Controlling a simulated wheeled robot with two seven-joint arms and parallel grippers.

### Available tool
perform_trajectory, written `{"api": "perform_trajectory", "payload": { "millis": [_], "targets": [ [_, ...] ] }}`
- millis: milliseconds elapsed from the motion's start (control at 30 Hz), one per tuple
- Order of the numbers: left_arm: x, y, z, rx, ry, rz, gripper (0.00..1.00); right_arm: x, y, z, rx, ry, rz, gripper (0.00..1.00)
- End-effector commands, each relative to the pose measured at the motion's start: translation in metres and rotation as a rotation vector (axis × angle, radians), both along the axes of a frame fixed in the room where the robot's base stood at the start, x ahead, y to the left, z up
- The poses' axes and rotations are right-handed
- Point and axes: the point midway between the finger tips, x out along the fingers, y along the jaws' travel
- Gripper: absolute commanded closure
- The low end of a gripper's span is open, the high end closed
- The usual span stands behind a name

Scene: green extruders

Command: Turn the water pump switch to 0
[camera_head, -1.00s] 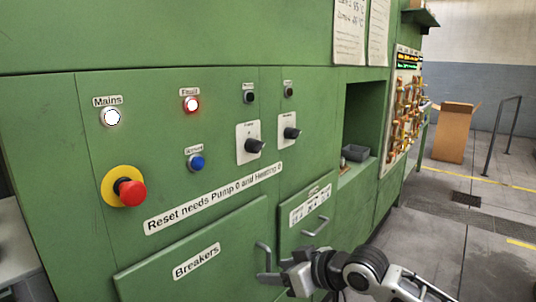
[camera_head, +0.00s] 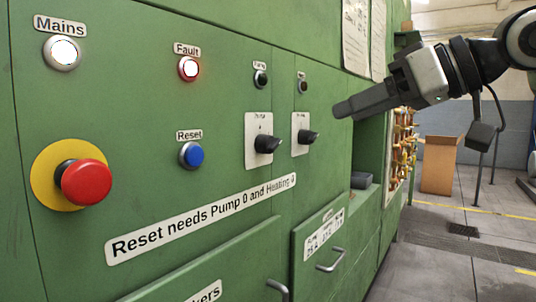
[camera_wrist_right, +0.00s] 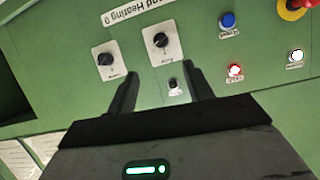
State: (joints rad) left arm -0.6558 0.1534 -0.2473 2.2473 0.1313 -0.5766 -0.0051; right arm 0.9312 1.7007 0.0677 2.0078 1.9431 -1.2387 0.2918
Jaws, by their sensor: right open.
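Two black rotary switches on white plates sit on the green panel. The left one, apparently the pump switch (camera_head: 267,144), has a small label that is hard to read; its handle sticks out to the right. It also shows in the right wrist view (camera_wrist_right: 160,41), upside down. The other switch (camera_head: 308,136) is just to its right and shows in the wrist view (camera_wrist_right: 105,59). My right gripper (camera_head: 343,109) is in front of the panel, to the right of and above both switches, touching neither. In the wrist view its fingers (camera_wrist_right: 160,71) are apart and empty. My left gripper is out of view.
A red emergency button (camera_head: 86,182) on yellow, a blue Reset button (camera_head: 191,155), a lit Fault lamp (camera_head: 189,68) and a lit Mains lamp (camera_head: 62,53) are on the left. Drawer handles (camera_head: 331,260) protrude below. The space before the switches looks clear.

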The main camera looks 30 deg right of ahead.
Motion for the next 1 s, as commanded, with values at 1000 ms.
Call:
{"api": "perform_trajectory", "payload": {
  "millis": [1000],
  "targets": [
    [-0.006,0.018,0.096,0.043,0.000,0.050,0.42,0.121,0.045,-0.048,0.008,-0.001,0.001,0.49]
  ]
}}
